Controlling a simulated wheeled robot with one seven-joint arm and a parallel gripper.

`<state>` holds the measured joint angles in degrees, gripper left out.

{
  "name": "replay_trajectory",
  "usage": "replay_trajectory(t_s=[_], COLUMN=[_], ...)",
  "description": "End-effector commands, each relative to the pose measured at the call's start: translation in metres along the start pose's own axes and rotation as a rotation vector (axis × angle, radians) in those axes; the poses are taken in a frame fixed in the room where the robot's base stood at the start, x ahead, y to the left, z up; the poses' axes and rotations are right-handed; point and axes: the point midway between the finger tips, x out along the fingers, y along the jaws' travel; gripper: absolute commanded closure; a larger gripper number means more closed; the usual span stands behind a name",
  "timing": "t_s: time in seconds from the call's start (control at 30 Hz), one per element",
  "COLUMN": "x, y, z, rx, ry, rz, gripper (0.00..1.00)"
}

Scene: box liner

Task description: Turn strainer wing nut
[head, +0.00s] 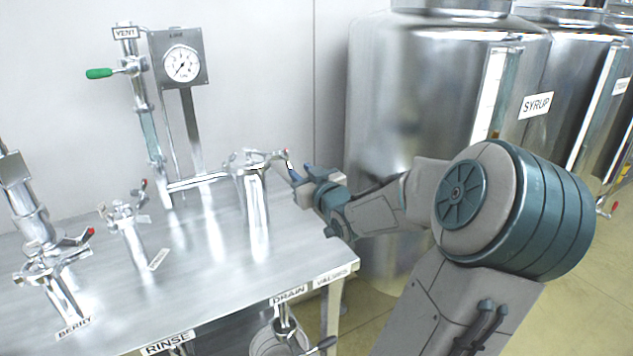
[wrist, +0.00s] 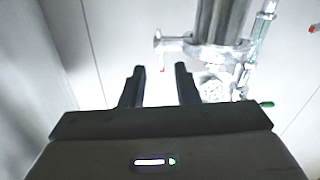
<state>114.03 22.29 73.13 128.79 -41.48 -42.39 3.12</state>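A tall steel strainer housing (head: 254,205) stands upright at the right rear of the steel table. Its clamped top carries a wing nut (head: 282,154) on the right side, with a small red tip. My gripper (head: 291,172) is just right of the nut, at about its height. In the wrist view my gripper (wrist: 161,70) is open, with a clear gap between its two dark fingers. The housing (wrist: 220,18) hangs from the top there, and the nut's thin red tip (wrist: 162,68) shows between the fingertips. I cannot tell whether anything touches.
Shorter clamped fittings stand left, at the BERRY label (head: 75,327) and behind RINSE (head: 168,343). A pressure gauge (head: 182,64) and green-handled VENT valve (head: 100,73) rise behind. Steel tanks (head: 440,100) stand at the right. The table's front middle (head: 200,290) is clear.

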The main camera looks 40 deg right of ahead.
Motion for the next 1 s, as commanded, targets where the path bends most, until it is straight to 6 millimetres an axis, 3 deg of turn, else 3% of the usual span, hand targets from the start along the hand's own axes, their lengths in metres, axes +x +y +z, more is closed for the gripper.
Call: replay_trajectory(t_s=[0.2, 0.43, 1.0], x=[-0.035, -0.063, -0.07], y=[0.001, 0.001, 0.0], z=[-0.003, -0.002, 0.0], rx=[0.0, 0.001, 0.002], ry=[-0.003, -0.003, -0.001], rz=[0.003, 0.002, -0.001], gripper=[0.72, 0.72, 0.72])
